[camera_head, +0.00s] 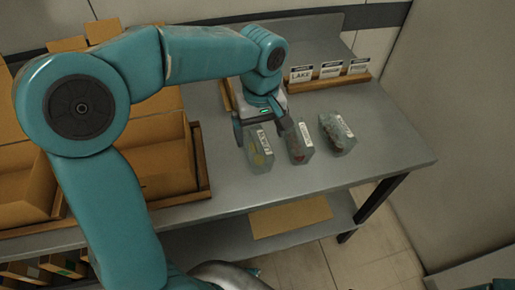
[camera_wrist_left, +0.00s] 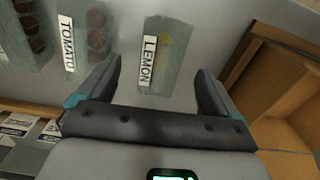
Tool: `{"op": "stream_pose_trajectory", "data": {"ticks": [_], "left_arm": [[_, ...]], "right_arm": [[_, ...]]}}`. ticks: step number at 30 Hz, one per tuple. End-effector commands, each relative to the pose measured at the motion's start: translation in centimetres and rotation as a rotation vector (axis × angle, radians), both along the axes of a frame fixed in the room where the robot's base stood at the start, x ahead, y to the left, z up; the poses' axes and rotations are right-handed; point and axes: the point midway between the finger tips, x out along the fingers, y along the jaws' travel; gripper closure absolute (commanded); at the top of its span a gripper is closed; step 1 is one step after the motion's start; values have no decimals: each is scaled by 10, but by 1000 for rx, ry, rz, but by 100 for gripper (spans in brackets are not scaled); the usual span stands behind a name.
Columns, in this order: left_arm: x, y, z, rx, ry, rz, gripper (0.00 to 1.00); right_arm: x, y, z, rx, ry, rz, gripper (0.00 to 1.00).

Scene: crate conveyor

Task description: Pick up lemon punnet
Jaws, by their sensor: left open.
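The lemon punnet (camera_head: 258,158) is a clear pack with a white label and a little yellow inside, on the grey table at the left end of a row of three punnets. In the left wrist view the lemon punnet (camera_wrist_left: 162,60) shows its LEMON label between my finger lines. My left gripper (camera_head: 262,133) is open, over the back end of the lemon punnet. In the left wrist view its fingers (camera_wrist_left: 158,88) stand apart, one on each side of the punnet. I cannot tell whether they touch it. My right gripper is not in view.
A tomato punnet (camera_head: 299,145) stands close beside, and a third punnet (camera_head: 337,133) is further right. Cardboard boxes (camera_head: 160,160) stand left. A wooden holder with labelled cards (camera_head: 330,79) is behind. The table's right part is clear.

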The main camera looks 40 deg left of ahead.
Motion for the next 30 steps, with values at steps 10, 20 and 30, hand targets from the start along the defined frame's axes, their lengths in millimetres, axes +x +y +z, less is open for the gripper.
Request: {"op": "stream_pose_trajectory", "data": {"ticks": [10, 20, 30], "left_arm": [[1, 2, -37, 0, 3, 0, 7], [3, 6, -75, -1, -1, 1, 7], [3, 5, -74, 0, -1, 0, 59]], "right_arm": [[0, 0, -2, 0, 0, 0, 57], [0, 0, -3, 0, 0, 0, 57], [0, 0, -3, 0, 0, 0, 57]]}}
